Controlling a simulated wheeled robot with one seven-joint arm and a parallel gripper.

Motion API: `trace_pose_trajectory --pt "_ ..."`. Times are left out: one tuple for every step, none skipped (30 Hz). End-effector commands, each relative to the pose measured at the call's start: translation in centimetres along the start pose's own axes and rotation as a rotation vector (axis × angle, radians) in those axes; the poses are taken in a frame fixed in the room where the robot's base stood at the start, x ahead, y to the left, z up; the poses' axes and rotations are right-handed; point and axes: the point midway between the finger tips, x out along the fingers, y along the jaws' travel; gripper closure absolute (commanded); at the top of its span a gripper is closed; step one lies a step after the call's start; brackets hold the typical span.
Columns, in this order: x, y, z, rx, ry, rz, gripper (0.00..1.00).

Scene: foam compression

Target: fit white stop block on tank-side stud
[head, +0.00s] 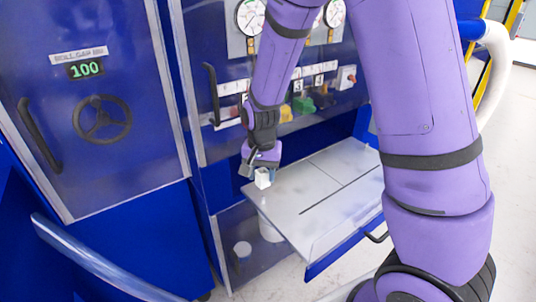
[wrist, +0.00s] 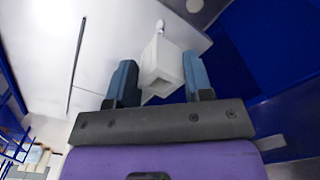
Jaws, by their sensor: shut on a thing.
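A small pale piece (wrist: 158,26) lies just beyond the block. I cannot tell whether it is the stud, or whether the block touches the plate.
A thin dark slot runs along the plate. Blue cabinet doors with a handwheel (head: 102,119) and a panel with gauges (head: 251,17) stand behind. The plate's right part is clear.

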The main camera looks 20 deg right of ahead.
Motion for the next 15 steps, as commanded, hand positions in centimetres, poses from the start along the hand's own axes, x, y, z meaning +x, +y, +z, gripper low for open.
trace_pose_trajectory --pt "0.0 0.0 0.0 -0.001 0.0 0.0 0.82" --pt "0.0 0.0 0.0 -0.001 0.0 0.0 0.82" --pt "0.1 0.0 0.0 -0.001 0.0 0.0 0.82" --pt "0.1 0.0 0.0 -0.001 0.0 0.0 0.82" --pt "0.2 0.0 0.0 -0.001 0.0 0.0 0.82" --pt "0.3 0.0 0.0 -0.001 0.0 0.0 0.82" --pt "0.5 0.0 0.0 -0.001 0.0 0.0 0.82" --pt "0.6 0.0 0.0 0.0 0.0 0.0 0.82" --pt "0.8 0.0 0.0 0.0 0.0 0.0 0.82" --pt "1.0 0.0 0.0 0.0 -0.001 0.0 0.82" --pt "1.2 0.0 0.0 0.0 -0.001 0.001 0.82" --pt "1.6 0.0 0.0 0.0 -0.002 0.002 0.82" --pt "1.8 0.0 0.0 -0.001 -0.001 0.002 0.82" --pt "2.0 0.0 0.0 -0.001 -0.001 0.001 0.82" --pt "2.4 0.0 0.0 -0.001 -0.001 0.001 0.82"
